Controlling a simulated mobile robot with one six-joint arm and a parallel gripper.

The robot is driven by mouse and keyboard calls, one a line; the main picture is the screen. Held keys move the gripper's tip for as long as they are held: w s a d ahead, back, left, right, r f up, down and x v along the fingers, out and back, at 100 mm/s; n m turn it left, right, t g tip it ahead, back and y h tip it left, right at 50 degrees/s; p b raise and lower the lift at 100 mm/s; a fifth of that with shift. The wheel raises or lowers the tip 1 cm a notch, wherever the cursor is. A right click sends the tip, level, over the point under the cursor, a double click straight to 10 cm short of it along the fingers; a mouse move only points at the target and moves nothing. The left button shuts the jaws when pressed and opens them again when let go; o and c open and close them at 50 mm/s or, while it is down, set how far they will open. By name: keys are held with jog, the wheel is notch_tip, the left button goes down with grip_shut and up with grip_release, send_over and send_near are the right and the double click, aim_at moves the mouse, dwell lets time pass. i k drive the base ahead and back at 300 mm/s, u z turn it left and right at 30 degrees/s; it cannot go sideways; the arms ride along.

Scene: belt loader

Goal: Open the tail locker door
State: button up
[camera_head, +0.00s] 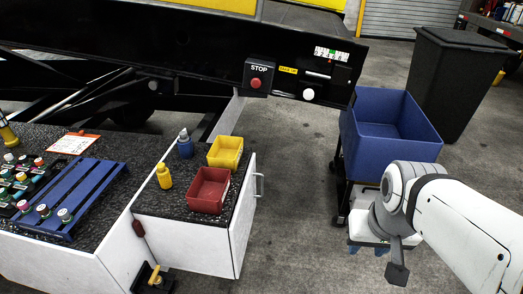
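A white locker (185,246) with a dark speckled top stands left of centre. Its narrow right face (243,222) carries a pale bar handle (259,185) near the upper far end. This face looks like the door and appears shut, flush with the body; no label shows on it. My gripper (368,249) is at the lower right, well to the right of the handle and touching nothing visible. Its two blue fingertips show apart with nothing between them. My white wrist hides part of it.
A red bin (209,190), yellow bin (226,152) and two bottles stand on the locker top. A blue tub (391,130) on a black cart stands behind my gripper, with a black waste bin (455,85) beyond. Clear floor (298,210) lies between locker and gripper.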

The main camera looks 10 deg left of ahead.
aim_at(240, 230)
jog(key=u, duration=0.4)
jog(key=i, duration=0.85)
jog(key=u, duration=0.5)
jog(key=k, duration=0.85)
jog(key=u, duration=0.15)
jog(key=i, duration=0.9)
jog(key=z, duration=0.1)
